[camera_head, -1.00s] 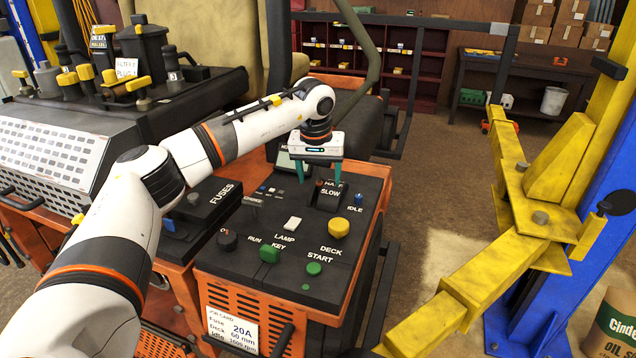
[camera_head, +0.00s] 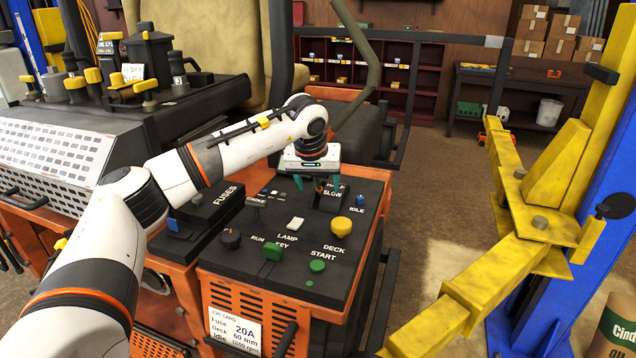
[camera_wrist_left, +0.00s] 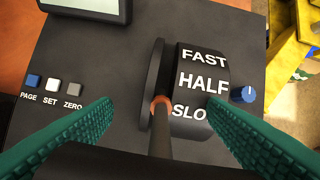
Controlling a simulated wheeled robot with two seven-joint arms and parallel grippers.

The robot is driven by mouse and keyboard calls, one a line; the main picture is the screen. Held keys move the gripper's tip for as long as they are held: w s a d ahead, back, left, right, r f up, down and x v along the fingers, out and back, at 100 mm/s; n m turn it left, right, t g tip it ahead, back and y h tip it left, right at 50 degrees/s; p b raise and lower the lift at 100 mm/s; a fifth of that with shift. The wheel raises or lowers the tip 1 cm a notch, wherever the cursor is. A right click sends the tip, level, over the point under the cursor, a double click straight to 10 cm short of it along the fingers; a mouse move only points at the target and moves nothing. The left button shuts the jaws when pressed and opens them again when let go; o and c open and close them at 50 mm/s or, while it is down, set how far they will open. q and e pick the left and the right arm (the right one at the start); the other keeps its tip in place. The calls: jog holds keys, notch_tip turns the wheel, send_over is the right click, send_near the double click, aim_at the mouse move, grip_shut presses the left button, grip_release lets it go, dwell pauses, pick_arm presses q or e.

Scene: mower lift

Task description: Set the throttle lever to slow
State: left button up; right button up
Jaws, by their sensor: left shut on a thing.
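The throttle lever is a dark rod with an orange ring (camera_wrist_left: 161,104) at its slot, beside a curved scale marked FAST, HALF and SLOW (camera_wrist_left: 201,80). In the left wrist view it stands beside the lower part of the scale, near SLOW, whose end is hidden by the right finger. My left gripper (camera_head: 317,186) is over the scale on the black control panel (camera_head: 285,225). It is shut on the lever, its green fingers on either side of the rod. The grip itself is hidden at the bottom of the wrist view. My right gripper is out of view.
A blue IDLE knob (camera_wrist_left: 243,94) is close to the right finger. PAGE, SET and ZERO buttons (camera_wrist_left: 52,87) lie left of the lever. Green KEY (camera_head: 273,254) and yellow DECK (camera_head: 340,226) controls are nearer. A yellow lift arm (camera_head: 470,290) stands at right.

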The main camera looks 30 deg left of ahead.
pick_arm(q)
jog(key=o, duration=1.3)
jog(key=shift+s+f, duration=0.1)
jog(key=shift+s, duration=0.05)
jog(key=shift+s+d+r, duration=0.1)
jog(key=shift+r, duration=0.5)
jog(key=b+v, duration=0.2)
jog(key=v, duration=0.9)
jog(key=shift+s+f, duration=0.15)
